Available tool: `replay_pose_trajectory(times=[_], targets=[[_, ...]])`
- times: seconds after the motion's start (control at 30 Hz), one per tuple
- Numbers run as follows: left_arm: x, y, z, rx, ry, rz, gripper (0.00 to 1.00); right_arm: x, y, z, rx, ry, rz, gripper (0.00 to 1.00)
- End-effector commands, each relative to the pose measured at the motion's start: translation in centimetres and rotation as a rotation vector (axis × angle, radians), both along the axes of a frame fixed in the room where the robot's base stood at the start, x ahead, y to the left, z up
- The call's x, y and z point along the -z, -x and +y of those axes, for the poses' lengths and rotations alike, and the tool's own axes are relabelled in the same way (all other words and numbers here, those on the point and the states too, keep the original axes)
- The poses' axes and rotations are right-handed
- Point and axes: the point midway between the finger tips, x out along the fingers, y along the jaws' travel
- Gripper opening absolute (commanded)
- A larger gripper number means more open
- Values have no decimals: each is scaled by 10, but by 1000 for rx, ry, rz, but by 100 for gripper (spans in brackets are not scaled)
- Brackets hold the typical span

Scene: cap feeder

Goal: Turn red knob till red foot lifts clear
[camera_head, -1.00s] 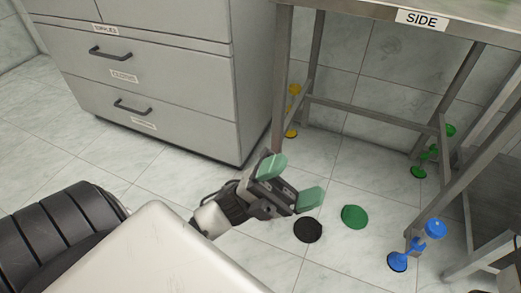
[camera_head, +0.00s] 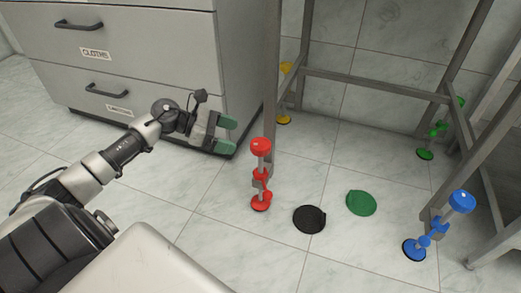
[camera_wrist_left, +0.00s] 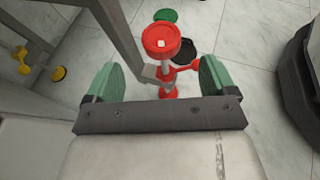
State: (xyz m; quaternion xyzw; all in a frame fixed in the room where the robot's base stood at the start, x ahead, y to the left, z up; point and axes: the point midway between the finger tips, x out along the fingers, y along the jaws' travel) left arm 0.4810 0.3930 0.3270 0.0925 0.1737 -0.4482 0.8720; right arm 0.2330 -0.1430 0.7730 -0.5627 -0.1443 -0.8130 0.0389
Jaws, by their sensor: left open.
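The red knob (camera_head: 261,146) tops a red leg fitting beside the table's front left leg, with the red foot (camera_head: 260,203) at the floor below it. Whether the foot touches the floor is too small to tell. My left gripper (camera_head: 226,135) is open and empty, with green finger pads, to the left of the red knob and apart from it. In the left wrist view the red knob (camera_wrist_left: 161,40) shows beyond the two spread fingertips, roughly midway between them. My right gripper is not in view.
A black disc (camera_head: 309,219) and a green disc (camera_head: 361,203) lie on the tiled floor right of the red foot. Blue (camera_head: 461,202), green (camera_head: 427,153) and yellow (camera_head: 284,118) feet fittings stand at other table legs. A grey drawer cabinet (camera_head: 150,60) stands close behind my left gripper.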

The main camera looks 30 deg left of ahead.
Motion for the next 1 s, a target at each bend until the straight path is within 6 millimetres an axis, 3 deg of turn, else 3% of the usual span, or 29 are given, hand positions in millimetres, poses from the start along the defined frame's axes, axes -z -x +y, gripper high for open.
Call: replay_pose_trajectory(times=[0.1, 0.4, 0.87, 1.0], targets=[[14, -13, -18, 2, 3, -5, 86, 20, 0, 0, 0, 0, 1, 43], [32, -40, -57, 1, 6, -1, 86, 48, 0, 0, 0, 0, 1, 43], [35, -48, -69, 0, 6, 3, 86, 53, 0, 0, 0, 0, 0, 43], [35, -48, -69, 0, 6, 3, 67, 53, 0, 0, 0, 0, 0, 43]])
